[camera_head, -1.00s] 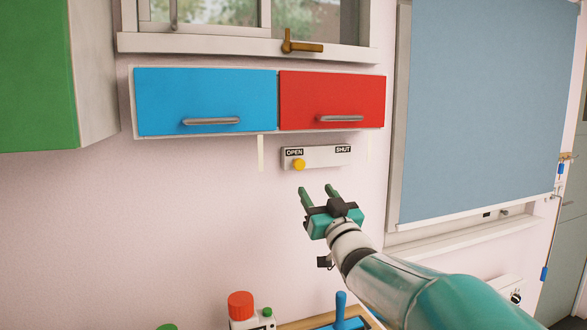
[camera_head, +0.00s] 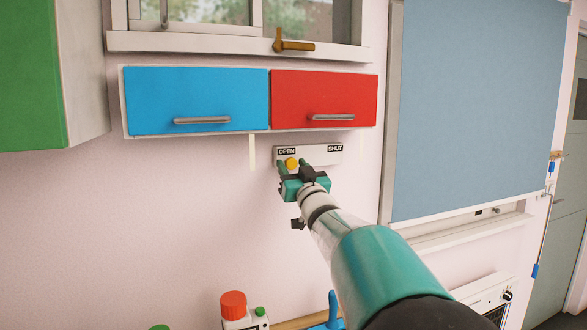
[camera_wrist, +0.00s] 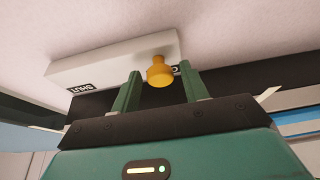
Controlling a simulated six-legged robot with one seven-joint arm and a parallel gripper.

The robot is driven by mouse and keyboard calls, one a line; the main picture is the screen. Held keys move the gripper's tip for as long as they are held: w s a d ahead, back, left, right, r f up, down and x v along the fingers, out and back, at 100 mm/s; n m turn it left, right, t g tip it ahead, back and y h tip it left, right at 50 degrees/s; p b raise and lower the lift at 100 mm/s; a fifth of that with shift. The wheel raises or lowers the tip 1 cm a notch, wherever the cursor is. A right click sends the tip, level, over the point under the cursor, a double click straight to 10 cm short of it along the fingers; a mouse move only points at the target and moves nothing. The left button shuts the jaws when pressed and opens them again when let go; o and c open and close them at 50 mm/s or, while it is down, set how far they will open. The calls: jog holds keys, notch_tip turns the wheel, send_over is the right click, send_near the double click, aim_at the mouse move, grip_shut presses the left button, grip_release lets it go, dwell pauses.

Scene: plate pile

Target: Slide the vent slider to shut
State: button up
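The vent slider is a white plate (camera_head: 322,155) on the wall, marked OPEN at its left end and SHUT at its right end. Its yellow knob (camera_head: 291,163) sits at the OPEN end. My gripper (camera_head: 293,166) is at the knob, with a finger on each side of it. In the wrist view the fingers of my gripper (camera_wrist: 160,90) are apart, and the yellow knob (camera_wrist: 160,72) stands between their tips, closer to the right finger. A gap shows to the left finger. The plate (camera_wrist: 110,62) appears upside down there.
A blue cabinet door (camera_head: 195,100) and a red cabinet door (camera_head: 325,98) with handles are just above the plate. A window with a brass latch (camera_head: 293,45) is higher up. A blue blind (camera_head: 480,110) hangs at the right. The wall left of the plate is clear.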

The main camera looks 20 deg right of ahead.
grip_shut()
send_near(336, 154)
jog(key=x, duration=0.5)
jog(key=shift+w+a+r, duration=0.15)
jog(key=shift+a, duration=0.05)
jog(key=shift+d, duration=0.1)
jog(key=shift+r, duration=0.1)
jog(key=shift+o, duration=1.1)
grip_release()
jog(key=shift+d, duration=0.2)
jog(key=shift+a, duration=0.15)
jog(key=shift+f, duration=0.2)
jog(key=v, duration=1.3)
jog(key=shift+s, duration=0.35)
jog(key=shift+f, duration=0.15)
